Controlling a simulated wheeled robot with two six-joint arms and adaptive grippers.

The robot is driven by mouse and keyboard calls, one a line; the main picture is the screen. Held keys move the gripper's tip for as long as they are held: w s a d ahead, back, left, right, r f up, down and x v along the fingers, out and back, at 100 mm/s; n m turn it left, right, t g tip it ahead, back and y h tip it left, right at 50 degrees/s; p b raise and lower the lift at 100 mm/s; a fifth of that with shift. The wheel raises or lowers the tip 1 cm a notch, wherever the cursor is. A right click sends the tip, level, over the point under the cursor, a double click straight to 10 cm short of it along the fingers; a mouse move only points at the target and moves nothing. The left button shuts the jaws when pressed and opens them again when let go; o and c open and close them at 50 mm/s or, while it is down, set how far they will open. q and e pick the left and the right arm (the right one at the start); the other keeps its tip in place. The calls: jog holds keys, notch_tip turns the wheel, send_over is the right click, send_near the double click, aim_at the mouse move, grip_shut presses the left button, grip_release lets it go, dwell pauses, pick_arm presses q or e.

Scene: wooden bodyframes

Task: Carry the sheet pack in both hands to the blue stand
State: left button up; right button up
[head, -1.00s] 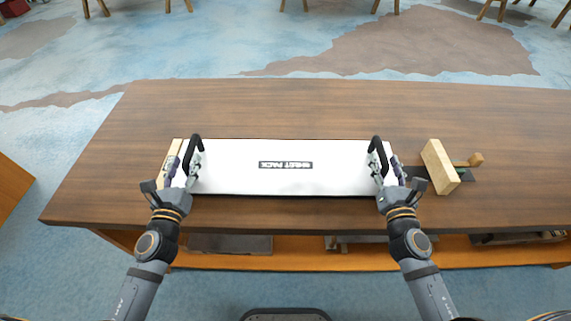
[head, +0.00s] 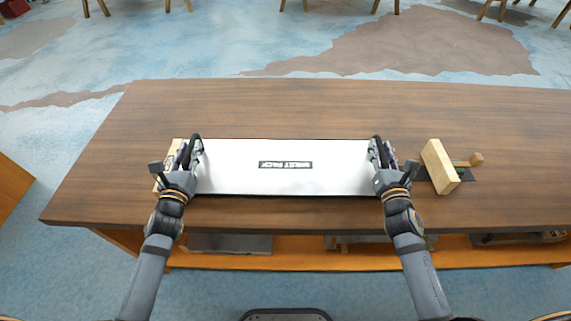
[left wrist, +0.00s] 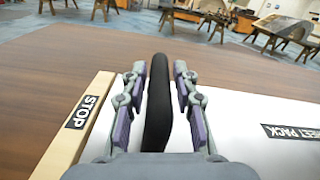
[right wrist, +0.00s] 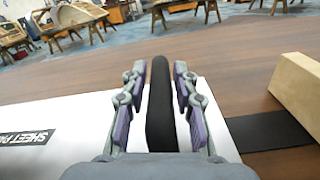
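The white sheet pack (head: 285,182) lies flat on the wooden table, its "SHEET PACK" label facing up. It has a black handle at each end. My left gripper (head: 192,150) is at the left handle; in the left wrist view that handle (left wrist: 158,105) stands between the open fingers with gaps on both sides. My right gripper (head: 381,150) is at the right handle; in the right wrist view that handle (right wrist: 160,105) also stands between open fingers with gaps. I cannot make out a blue stand in these views.
A wooden "STOP" strip (left wrist: 75,130) runs along the pack's left end. A wooden block clamp (head: 440,167) stands on the table to the right of the pack. The table (head: 290,105) is clear behind the pack. Wooden-legged furniture stands far back.

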pick_arm(q)
grip_shut()
pick_arm(e)
grip_shut()
